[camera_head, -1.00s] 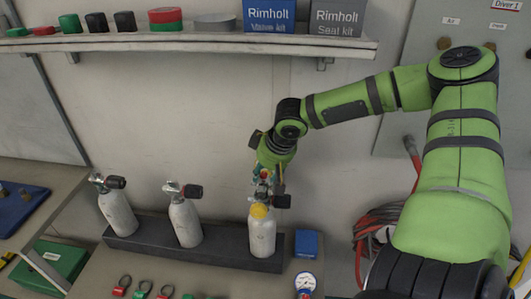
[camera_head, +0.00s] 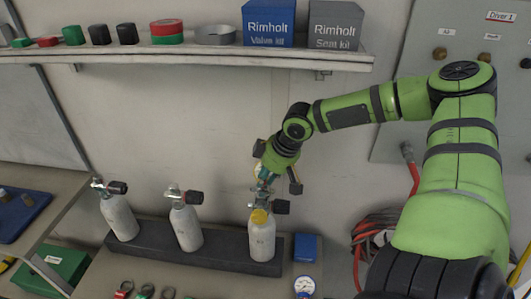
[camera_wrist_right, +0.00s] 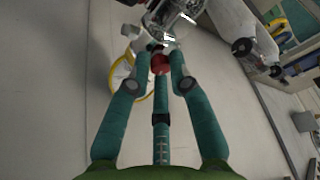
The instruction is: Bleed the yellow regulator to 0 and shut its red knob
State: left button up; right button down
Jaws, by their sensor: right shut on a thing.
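The yellow-collared bottle (camera_head: 262,243) stands upright at the right end of the dark rack, with its valve and black handle (camera_head: 282,207) on top. Its yellow collar also shows in the wrist view (camera_wrist_right: 119,84). My right gripper (camera_head: 263,186) reaches down to the top of this bottle. In the wrist view its teal fingers (camera_wrist_right: 160,58) are shut on the red knob (camera_wrist_right: 160,64). The fingertips partly cover the knob, and I cannot read any pressure value. My left gripper is not in view.
Two more bottles (camera_head: 121,217) (camera_head: 187,227) stand in the rack (camera_head: 220,245) to the left. A blue box (camera_head: 305,248) and a gauge (camera_head: 305,285) are to the right. A shelf (camera_head: 190,56) runs above. Hoses (camera_head: 375,232) hang at the right wall.

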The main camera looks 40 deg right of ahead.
jog(key=n, duration=0.1)
jog(key=n+y+b, duration=0.1)
jog(key=shift+f+n, duration=0.25)
jog(key=shift+n, duration=0.15)
jog(key=n+g+b, duration=0.1)
jog(key=n+b, duration=0.1)
jog(key=b, duration=0.1)
jog(key=shift+d+n+y, duration=0.15)
jog(key=shift+n+y, duration=0.15)
jog(key=shift+y, duration=0.1)
jog(key=shift+r+n+b, duration=0.1)
jog(key=shift+n+b, duration=0.5)
jog(key=shift+b, duration=0.1)
jog(key=c, duration=1.1)
grip_release()
jog(key=shift+c, duration=0.2)
jog(key=shift+r, duration=0.1)
jog(key=shift+w+r, duration=0.1)
jog(key=shift+r, duration=0.05)
jog(key=v, duration=0.7)
jog(key=shift+d, duration=0.15)
